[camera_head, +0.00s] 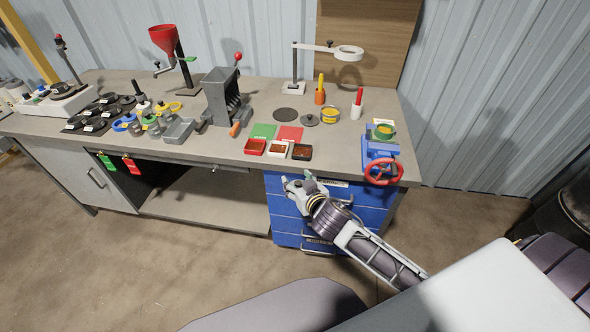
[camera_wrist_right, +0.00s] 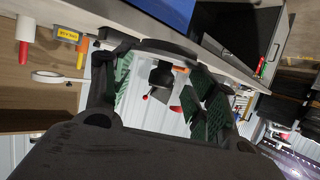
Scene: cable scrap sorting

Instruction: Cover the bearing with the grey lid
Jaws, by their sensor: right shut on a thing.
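My right gripper (camera_head: 298,184) is in front of the blue drawer cabinet, below the bench's front edge. In the right wrist view its green-padded fingers (camera_wrist_right: 165,85) are apart, with a dark, rounded thing (camera_wrist_right: 168,46) between the tips, seen nearly edge-on. I cannot tell for sure what it is. A grey lid-like disc with a small knob (camera_head: 309,119) lies on the bench. Beside it stands a round piece with a yellow middle (camera_head: 331,115). A green and yellow round piece (camera_head: 384,130) sits on the blue vise. I cannot tell which is the bearing. My left gripper is out of view.
The blue vise (camera_head: 378,152) with its red handwheel (camera_head: 382,171) stands at the bench's right front corner. Small red, white and black trays (camera_head: 277,149) line the front edge. A dark round mat (camera_head: 289,115) and a lamp (camera_head: 348,52) are behind. The blue drawers (camera_head: 287,208) are below.

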